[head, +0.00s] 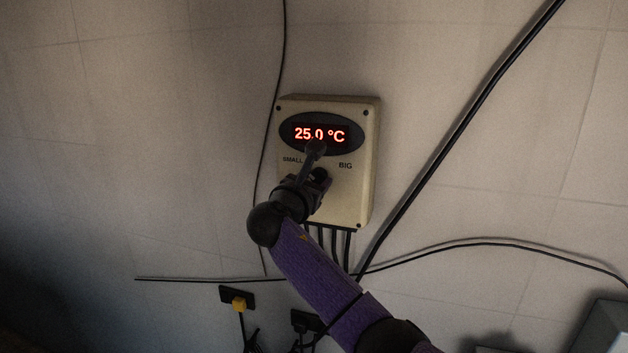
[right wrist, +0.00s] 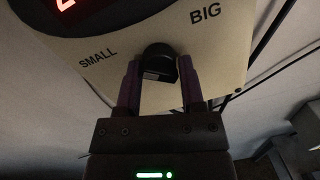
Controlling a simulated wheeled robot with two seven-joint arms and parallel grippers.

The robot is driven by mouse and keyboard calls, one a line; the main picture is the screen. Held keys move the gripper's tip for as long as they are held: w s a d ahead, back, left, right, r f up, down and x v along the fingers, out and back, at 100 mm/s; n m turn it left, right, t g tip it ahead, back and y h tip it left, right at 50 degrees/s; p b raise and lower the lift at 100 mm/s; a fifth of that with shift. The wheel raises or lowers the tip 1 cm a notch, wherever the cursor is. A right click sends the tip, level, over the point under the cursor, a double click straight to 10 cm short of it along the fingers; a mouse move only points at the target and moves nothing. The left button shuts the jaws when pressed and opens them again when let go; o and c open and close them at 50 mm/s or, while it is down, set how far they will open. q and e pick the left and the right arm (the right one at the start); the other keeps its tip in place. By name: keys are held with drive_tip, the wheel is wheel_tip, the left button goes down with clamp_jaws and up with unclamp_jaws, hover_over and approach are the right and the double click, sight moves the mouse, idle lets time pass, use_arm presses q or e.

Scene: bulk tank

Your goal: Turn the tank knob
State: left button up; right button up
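The tank knob is a small black knob (right wrist: 158,63) on the lower face of a beige control box (head: 345,200), between the printed words SMALL and BIG. In the head view it is mostly hidden behind my right gripper (head: 318,163). In the right wrist view, the purple fingers of that gripper (right wrist: 159,75) stand on either side of the knob, close against it with hardly a gap. The gripper looks shut on the knob. The box's oval display (head: 320,134) reads 25.0 °C in red. My left gripper is not in view.
The box hangs on a pale tiled wall (head: 160,120). Several cables leave its underside, and a thick black cable (head: 450,145) runs diagonally at right. A socket with a yellow plug (head: 239,303) is at lower left. A grey box edge (head: 605,328) shows at lower right.

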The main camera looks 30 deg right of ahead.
clamp_jaws()
drive_tip(key=shift+m, duration=0.3)
drive_tip(key=m, duration=0.3)
drive_tip(key=shift+r+b, duration=0.1)
drive_tip(key=shift+b, duration=0.2)
drive_tip(key=m+b, duration=0.1)
drive_tip(key=m, duration=0.2)
drive_tip(key=shift+m+y, duration=0.3)
drive_tip(key=m+b, duration=0.2)
drive_tip(key=m, duration=0.4)
drive_tip(key=m+b, duration=0.1)
drive_tip(key=m, duration=0.1)
drive_tip(key=m+b, duration=0.2)
drive_tip(key=m, duration=0.1)
drive_tip(key=shift+r+m+t+y, duration=0.15)
drive_tip(key=shift+m+t+y, duration=0.15)
drive_tip(key=shift+t+y, duration=0.1)
